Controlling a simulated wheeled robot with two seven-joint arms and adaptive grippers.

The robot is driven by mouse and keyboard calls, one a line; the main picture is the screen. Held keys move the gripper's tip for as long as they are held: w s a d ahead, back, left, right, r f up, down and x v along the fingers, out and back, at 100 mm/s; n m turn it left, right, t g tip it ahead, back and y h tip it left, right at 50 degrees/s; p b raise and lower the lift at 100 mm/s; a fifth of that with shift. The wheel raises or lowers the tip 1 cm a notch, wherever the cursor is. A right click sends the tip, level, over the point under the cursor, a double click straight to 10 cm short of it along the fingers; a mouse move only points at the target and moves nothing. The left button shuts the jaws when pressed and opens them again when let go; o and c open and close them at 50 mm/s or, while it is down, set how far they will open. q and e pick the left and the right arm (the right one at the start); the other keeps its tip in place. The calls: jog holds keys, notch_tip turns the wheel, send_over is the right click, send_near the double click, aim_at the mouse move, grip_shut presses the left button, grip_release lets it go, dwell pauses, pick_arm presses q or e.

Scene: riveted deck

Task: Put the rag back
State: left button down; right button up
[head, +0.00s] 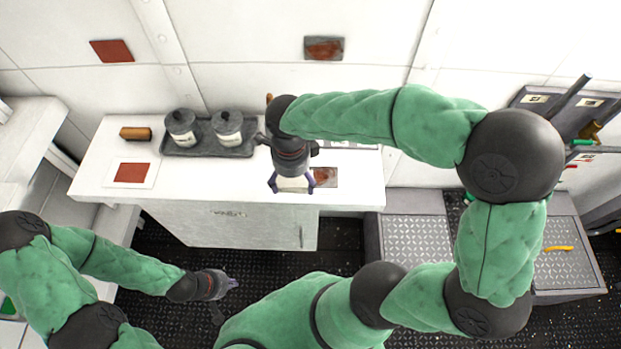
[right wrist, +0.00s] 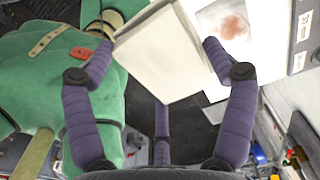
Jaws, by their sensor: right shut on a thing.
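My right gripper (head: 292,186) is shut on a pale, flat, folded cloth, which looks like the rag (head: 292,183). It is over the front part of the white counter (head: 260,195). In the right wrist view the rag (right wrist: 165,55) is a cream square between the purple fingers of the right gripper (right wrist: 160,68). I cannot tell from these views whether the rag touches the counter. My left gripper (head: 230,284) is low in front of the counter, above the dark floor, with nothing visible in it; its fingers are too small to read.
A reddish stained patch (head: 325,177) lies right of the rag.

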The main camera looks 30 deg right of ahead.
jog(key=w+d+f, duration=0.1)
jog(key=d+f, duration=0.1)
jog(key=w+d+f+b, duration=0.1)
jog(key=d+f, duration=0.1)
jog(key=w+d+f, duration=0.1)
jog(key=d+f, duration=0.1)
jog(key=shift+d+f+b, duration=0.15)
jog(key=shift+f+b, duration=0.2)
jog(key=shift+w+d+f+b, duration=0.15)
jog(key=shift+f+b, duration=0.3)
jog(key=shift+f, duration=1.2)
jog(key=shift+f, duration=0.1)
jog(key=shift+f, duration=0.1)
jog(key=o, duration=0.9)
jog(key=shift+c, duration=0.2)
